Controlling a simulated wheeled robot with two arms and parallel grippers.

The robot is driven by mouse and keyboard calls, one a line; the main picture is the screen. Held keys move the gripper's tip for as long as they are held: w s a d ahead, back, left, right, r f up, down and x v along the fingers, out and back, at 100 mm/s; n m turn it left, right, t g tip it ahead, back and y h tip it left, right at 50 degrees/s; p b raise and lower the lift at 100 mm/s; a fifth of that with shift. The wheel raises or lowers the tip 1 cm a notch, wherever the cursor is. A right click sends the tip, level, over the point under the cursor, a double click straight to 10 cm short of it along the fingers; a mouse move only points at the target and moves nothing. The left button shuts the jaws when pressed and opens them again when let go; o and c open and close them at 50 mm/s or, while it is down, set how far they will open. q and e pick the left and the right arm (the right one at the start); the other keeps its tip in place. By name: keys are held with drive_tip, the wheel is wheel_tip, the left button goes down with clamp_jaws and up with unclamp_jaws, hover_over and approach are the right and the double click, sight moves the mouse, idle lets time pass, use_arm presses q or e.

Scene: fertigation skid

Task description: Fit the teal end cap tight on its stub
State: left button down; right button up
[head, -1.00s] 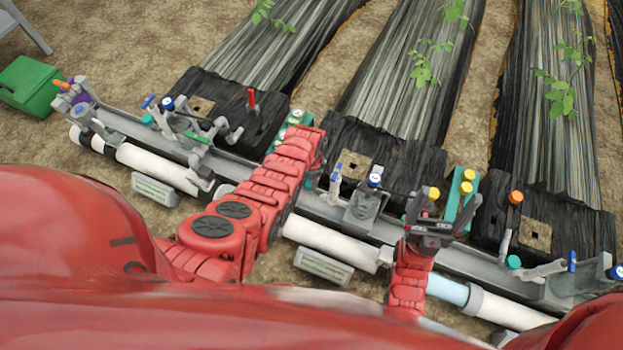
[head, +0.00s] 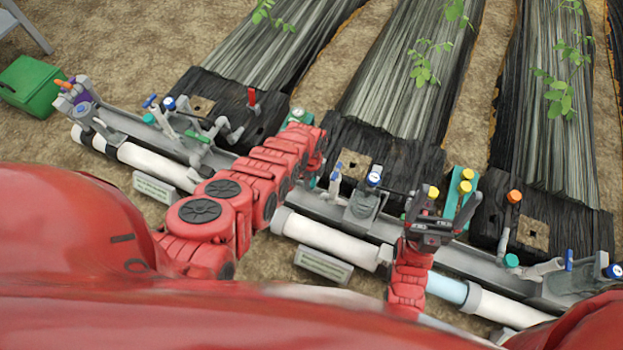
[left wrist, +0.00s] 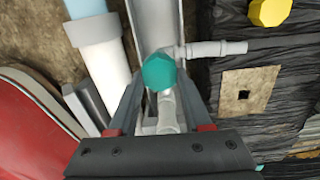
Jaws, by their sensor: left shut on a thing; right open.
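The teal end cap (left wrist: 159,73) sits between the fingertips of my left gripper (left wrist: 160,84) in the left wrist view. My left gripper is shut on it, above grey pipe fittings (left wrist: 168,110) on the rail. The stub under the cap is hidden, so I cannot tell how far the cap is seated or whether it is straight. In the head view my left forearm covers the left gripper and the cap. My right gripper (head: 428,222) is open and empty above the rail, right of the middle gauge (head: 374,179).
A teal rack with yellow caps (head: 466,175) stands right of my right gripper. Other teal caps sit at the left station (head: 147,119) and right station (head: 512,260). White pipe (head: 330,238) runs along the near side. Black beds with plants lie behind.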

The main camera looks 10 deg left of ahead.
use_arm(q)
drive_tip(key=shift+w+a+r+m, duration=0.15)
drive_tip(key=shift+w+m, duration=0.15)
drive_tip(key=shift+w, duration=0.1)
drive_tip(key=shift+w+a+r+m, duration=0.1)
drive_tip(key=shift+w+a+m, duration=0.05)
drive_tip(key=shift+w+m, duration=0.2)
drive_tip(key=shift+w+r+m+t, duration=0.2)
drive_tip(key=shift+w+m+t, duration=0.1)
drive_tip(key=shift+m, duration=0.15)
drive_tip(key=shift+d, duration=0.1)
drive_tip(key=shift+w+m+b, duration=0.1)
drive_tip(key=shift+m+b, duration=0.65)
drive_tip(key=shift+m, duration=0.15)
drive_tip(key=shift+d+m, duration=0.15)
drive_tip(key=shift+m, duration=0.15)
drive_tip(key=c, duration=0.7)
unclamp_jaws()
drive_tip(key=o, duration=0.5)
drive_tip(key=shift+d, duration=0.15)
drive_tip(key=shift+c, duration=0.2)
drive_tip(key=shift+s+f, duration=0.3)
drive_tip(key=shift+s, duration=0.25)
drive_tip(key=shift+s, duration=0.15)
